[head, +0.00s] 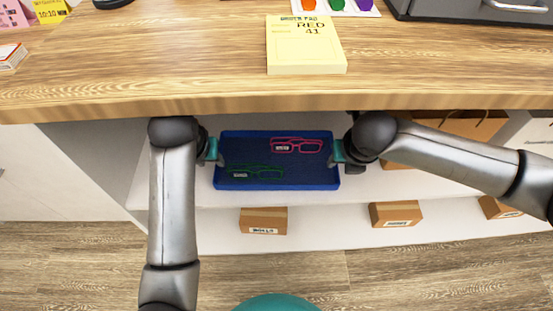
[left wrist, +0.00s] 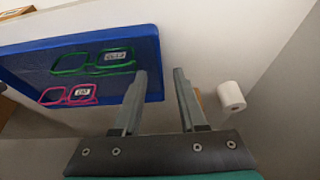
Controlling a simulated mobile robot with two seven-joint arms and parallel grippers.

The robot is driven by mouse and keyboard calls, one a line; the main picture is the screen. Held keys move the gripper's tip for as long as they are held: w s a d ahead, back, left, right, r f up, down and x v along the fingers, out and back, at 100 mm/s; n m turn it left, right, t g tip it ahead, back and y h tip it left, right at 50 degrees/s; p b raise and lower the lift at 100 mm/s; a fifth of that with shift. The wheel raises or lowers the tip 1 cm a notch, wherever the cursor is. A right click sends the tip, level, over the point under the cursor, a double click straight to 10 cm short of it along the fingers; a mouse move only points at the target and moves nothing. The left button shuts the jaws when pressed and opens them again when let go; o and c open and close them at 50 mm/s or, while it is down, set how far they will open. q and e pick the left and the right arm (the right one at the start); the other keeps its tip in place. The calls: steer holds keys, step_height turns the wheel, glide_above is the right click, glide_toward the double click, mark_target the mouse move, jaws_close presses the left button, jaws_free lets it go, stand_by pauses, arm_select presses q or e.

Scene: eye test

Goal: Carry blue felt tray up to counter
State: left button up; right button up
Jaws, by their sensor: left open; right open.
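The blue felt tray (head: 240,150) sits on a white shelf under the wooden counter (head: 150,72). Pink glasses (head: 297,146) and green glasses (head: 256,172), each with a white label, lie in it. My left gripper (head: 215,153) is open at the tray's left end. In the left wrist view, the tray's end wall (left wrist: 156,60) shows between its open fingers (left wrist: 160,74); contact is unclear. My right gripper (head: 336,153) is open at the tray's right end, its fingers partly hidden.
The counter's front edge overhangs the shelf just behind the tray. A yellow pad (head: 306,52) lies near that edge, with bare counter to its left. Small cardboard boxes (head: 263,221) stand on the lower shelf. A white roll (left wrist: 231,96) shows beside the left gripper.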

arm_select(q)
steer(key=w, duration=0.2)
steer(key=shift+w, duration=0.4)
arm_select(e)
steer(key=w, duration=0.2)
steer(key=shift+w, duration=0.35)
arm_select(q)
steer(key=x, duration=0.4)
steer(key=shift+w+r, duration=0.1)
arm_select(e)
steer(key=shift+x, duration=1.2)
arm_select(q)
steer(key=shift+w+f, duration=0.25)
steer(key=shift+f, duration=0.3)
arm_select(e)
steer(key=shift+w+f, duration=0.25)
steer(key=shift+w, duration=0.05)
arm_select(q)
jaws_close()
arm_select(e)
jaws_close()
